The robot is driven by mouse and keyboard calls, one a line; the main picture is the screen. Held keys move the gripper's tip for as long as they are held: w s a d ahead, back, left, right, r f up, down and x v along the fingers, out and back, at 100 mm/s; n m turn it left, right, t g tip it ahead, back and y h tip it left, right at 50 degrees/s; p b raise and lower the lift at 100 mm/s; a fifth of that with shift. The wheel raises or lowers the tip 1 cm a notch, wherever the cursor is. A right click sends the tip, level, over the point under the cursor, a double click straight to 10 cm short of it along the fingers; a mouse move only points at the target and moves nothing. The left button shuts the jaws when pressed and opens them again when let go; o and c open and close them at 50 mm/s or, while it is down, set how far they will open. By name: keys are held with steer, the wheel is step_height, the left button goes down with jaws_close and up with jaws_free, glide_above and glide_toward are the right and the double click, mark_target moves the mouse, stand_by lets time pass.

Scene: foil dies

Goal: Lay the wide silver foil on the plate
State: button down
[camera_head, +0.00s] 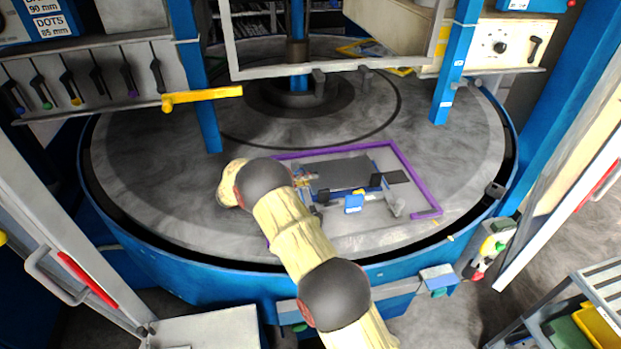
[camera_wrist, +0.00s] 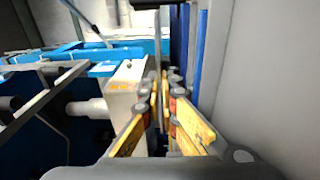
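A dark grey flat plate-like piece (camera_head: 343,173) lies inside a purple frame on the round grey turntable, with blue parts along its near edge. A smaller dark sheet (camera_head: 397,177) shows at its right end. A pale silvery piece (camera_head: 394,206) stands to the lower right; I cannot tell whether any of these is the wide silver foil. In the wrist view my gripper (camera_wrist: 162,88) has its yellow-padded fingers converging close together. Whether a thin sheet is between them is unclear. In the head view my arm's end is by the frame's left side, largely hiding my gripper.
The purple frame (camera_head: 408,165) borders the work area. A yellow bar (camera_head: 202,98) and blue posts (camera_head: 455,75) stand around the turntable (camera_head: 150,175). A pale box (camera_wrist: 124,92) is close to the fingers in the wrist view. The turntable's left part is clear.

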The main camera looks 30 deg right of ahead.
steer(key=shift+s+f, duration=0.1)
steer(key=shift+f, duration=0.25)
steer(key=c, duration=2.3)
jaws_free()
steer(key=shift+s+f, duration=0.1)
steer(key=shift+f, duration=0.1)
steer(key=shift+r, duration=0.1)
